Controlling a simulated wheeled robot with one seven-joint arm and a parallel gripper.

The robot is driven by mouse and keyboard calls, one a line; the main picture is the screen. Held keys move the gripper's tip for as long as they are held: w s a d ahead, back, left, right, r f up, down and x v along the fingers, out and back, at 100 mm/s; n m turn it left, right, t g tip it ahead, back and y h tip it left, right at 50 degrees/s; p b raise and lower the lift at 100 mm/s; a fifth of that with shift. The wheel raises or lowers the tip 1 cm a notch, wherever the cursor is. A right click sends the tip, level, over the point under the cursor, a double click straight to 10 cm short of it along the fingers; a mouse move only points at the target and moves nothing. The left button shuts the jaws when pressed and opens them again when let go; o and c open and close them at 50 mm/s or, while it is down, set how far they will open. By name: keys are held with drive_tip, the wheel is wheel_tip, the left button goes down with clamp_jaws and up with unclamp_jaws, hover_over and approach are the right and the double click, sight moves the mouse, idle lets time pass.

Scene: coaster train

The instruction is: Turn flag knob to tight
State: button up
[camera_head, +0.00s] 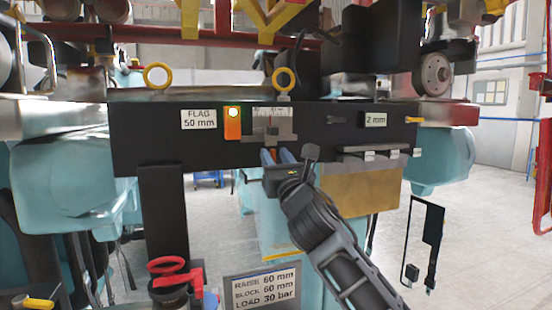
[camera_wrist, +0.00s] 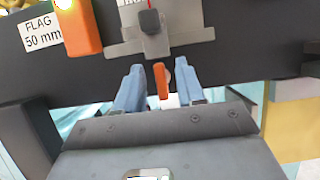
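A small orange knob or lever (camera_wrist: 162,80) hangs below a grey bracket (camera_wrist: 158,38) in the wrist view. I take it for the flag knob, though no label sits directly on it. My gripper (camera_head: 276,156) points at it from below and in front. In the wrist view, my gripper's (camera_wrist: 160,84) two blue fingers stand apart, with the orange piece between them and gaps on both sides. In the head view the knob is small and mostly lost behind the fingertips. The "FLAG 50 mm" label (camera_head: 199,119) is on the dark beam, left of the bracket.
An orange box with a lit lamp (camera_head: 232,122) sits beside the label. A scale with a red needle (camera_head: 272,118) is above the bracket. The dark beam (camera_head: 150,140) spans the front. A "2 mm" label (camera_head: 375,120) and yellow-tipped pin (camera_head: 414,120) are at right. A red valve wheel (camera_head: 166,264) is low left.

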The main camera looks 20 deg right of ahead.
clamp_jaws()
idle(0.3)
drive_tip(key=shift+f+m, duration=0.1)
drive_tip(key=shift+m, duration=0.4)
drive_tip(key=m+h+b, duration=0.1)
drive_tip(key=m+h, duration=0.1)
drive_tip(key=m, duration=0.2)
drive_tip(key=shift+h, duration=0.4)
drive_tip(key=m+g+h, duration=0.1)
drive_tip(key=m, duration=0.3)
drive_tip(key=m+g+h, duration=0.1)
drive_tip(key=m, duration=0.3)
drive_tip(key=m+g+h+p, duration=0.1)
drive_tip(key=m+g+h, duration=0.1)
drive_tip(key=m, duration=0.3)
drive_tip(key=shift+d, duration=0.15)
drive_tip(key=shift+f+m+g+p, duration=0.2)
drive_tip(key=shift+m+g+p, duration=0.7)
drive_tip(key=shift+m, duration=1.3)
